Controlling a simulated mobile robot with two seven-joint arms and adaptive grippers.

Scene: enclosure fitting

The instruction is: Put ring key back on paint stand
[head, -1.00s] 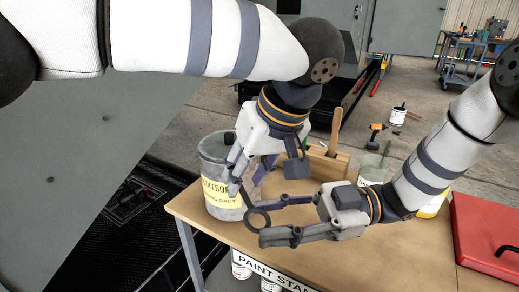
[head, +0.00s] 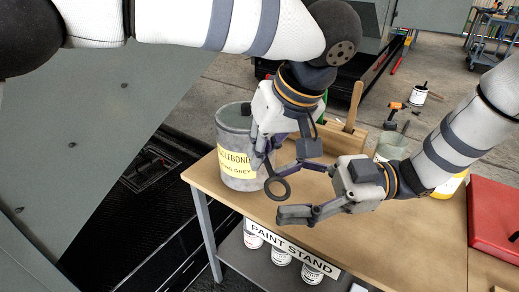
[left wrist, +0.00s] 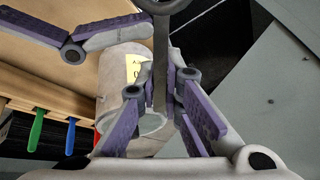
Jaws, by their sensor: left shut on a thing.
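The dark ring key (head: 277,188) hangs from my left gripper (head: 264,160), ring end down, in the head view. In the left wrist view its shaft (left wrist: 160,60) runs between the shut fingers of that gripper. My right gripper (head: 284,190) is open, with its fingers spread around the region of the ring; I cannot tell whether they touch it. Its purple pads also show in the left wrist view (left wrist: 72,48). The paint stand is a wooden-topped table (head: 385,240) with a "PAINT STAND" label (head: 293,249) on its front edge. The key is above its front left part.
A large grey paint bucket (head: 230,150) stands at the table's left end, close behind my left gripper. A wooden holder (head: 345,137) with a handle stands at the back. A red case (head: 496,220) lies at the right. White cans (head: 281,254) sit on the lower shelf. The front middle is clear.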

